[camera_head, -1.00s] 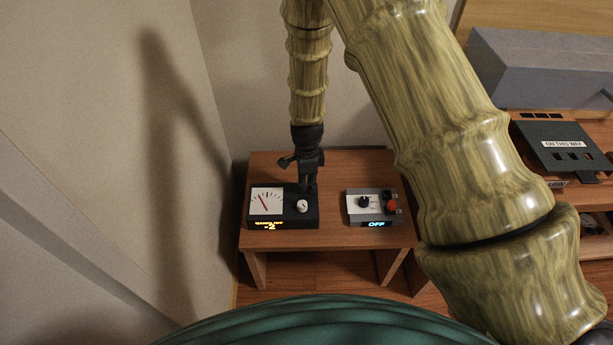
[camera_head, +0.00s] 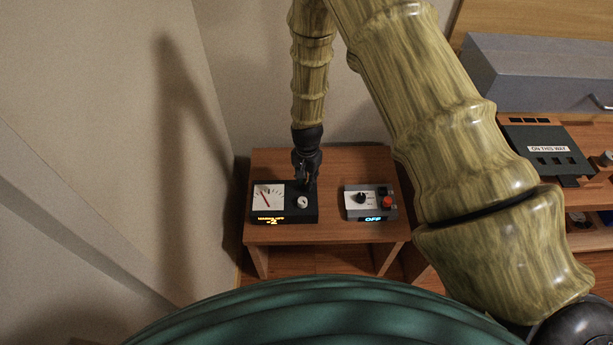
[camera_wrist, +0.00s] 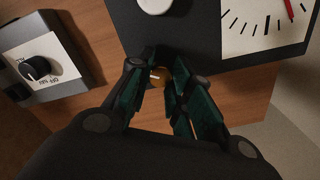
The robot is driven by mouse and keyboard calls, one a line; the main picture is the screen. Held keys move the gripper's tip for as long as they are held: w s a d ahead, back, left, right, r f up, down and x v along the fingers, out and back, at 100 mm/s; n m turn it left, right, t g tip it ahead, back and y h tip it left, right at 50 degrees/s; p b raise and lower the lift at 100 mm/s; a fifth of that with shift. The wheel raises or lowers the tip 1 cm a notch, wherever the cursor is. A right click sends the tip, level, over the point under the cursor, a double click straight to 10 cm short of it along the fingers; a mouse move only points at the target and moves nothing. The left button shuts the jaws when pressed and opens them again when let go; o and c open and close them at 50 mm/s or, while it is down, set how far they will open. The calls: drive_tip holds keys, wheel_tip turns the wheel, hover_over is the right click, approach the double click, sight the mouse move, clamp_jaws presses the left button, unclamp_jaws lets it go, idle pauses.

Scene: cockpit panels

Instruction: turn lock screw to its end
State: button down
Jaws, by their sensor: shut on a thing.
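The lock screw seems to be the small brass-coloured piece (camera_wrist: 157,77) at the edge of the black gauge box in the wrist view. My gripper (camera_wrist: 161,84) is shut on it, with a dark green finger on each side. The fingers cover part of the screw. In the head view my gripper (camera_head: 306,180) points down at the back edge of the gauge box (camera_head: 285,216), and the screw is hidden there. The box carries a white dial with a red needle (camera_head: 265,198), a white knob (camera_head: 302,202) and a small yellow display.
A grey switch box (camera_head: 370,203) with a black knob, a red button and an "OFF" display stands right of the gauge box on the wooden table (camera_head: 330,232). A wall is close on the left. A dark panel (camera_head: 548,150) and a grey case (camera_head: 540,75) stand farther right.

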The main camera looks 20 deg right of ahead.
drive_tip(key=n+p, duration=0.1)
drive_tip(key=n, duration=0.5)
drive_tip(key=shift+p, duration=0.3)
idle(0.4)
drive_tip(key=c, duration=1.3)
unclamp_jaws()
drive_tip(key=shift+o, duration=0.2)
wheel_tip(320, 180, up, 12)
